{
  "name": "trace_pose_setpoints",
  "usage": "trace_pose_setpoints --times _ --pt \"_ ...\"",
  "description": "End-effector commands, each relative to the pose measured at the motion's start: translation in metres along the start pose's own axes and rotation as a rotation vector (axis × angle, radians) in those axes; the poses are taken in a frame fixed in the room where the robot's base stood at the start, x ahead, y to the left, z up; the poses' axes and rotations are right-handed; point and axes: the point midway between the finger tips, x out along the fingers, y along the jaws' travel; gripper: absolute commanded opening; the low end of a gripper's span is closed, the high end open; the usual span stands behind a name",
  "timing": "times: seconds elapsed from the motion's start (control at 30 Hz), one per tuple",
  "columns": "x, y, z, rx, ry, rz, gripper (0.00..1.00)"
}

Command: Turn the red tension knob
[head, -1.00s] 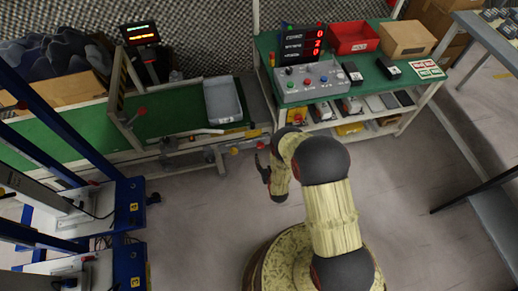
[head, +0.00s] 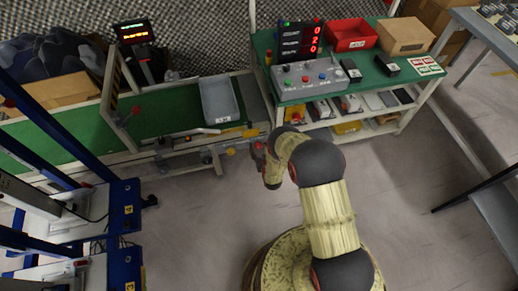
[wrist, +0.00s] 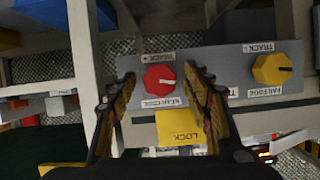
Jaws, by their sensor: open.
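The red knob (wrist: 158,79) sits on a grey panel (wrist: 218,88) in the wrist view, with a pale pointer mark on its face. My gripper (wrist: 160,77) is open, with one finger on each side of the red knob. Small gaps show between the knob and both fingers; I cannot tell how deep the fingers reach. A yellow knob (wrist: 272,69) sits to the right on the same panel, outside the fingers. In the head view my gripper (head: 258,150) is at the conveyor's near rail, and the red knob cannot be made out clearly there.
A yellow lock label (wrist: 181,128) is below the red knob. The green conveyor (head: 170,108) carries a grey tray (head: 220,100). A green workbench (head: 385,82) with a control box (head: 307,79) stands to the right. The floor (head: 210,215) left of my arm is clear.

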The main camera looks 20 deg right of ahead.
Motion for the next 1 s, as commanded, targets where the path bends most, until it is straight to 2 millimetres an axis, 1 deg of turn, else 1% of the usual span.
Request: trace_pose_setpoints --times 0.07,0.8,1.0 --pt "-0.0001 0.0000 -0.0002 0.000 0.000 0.000 0.49" --pt "-0.0003 0.0001 -0.0001 0.000 0.000 0.000 0.07" --pt "-0.0003 0.0006 0.0000 0.009 0.000 -0.003 0.06"
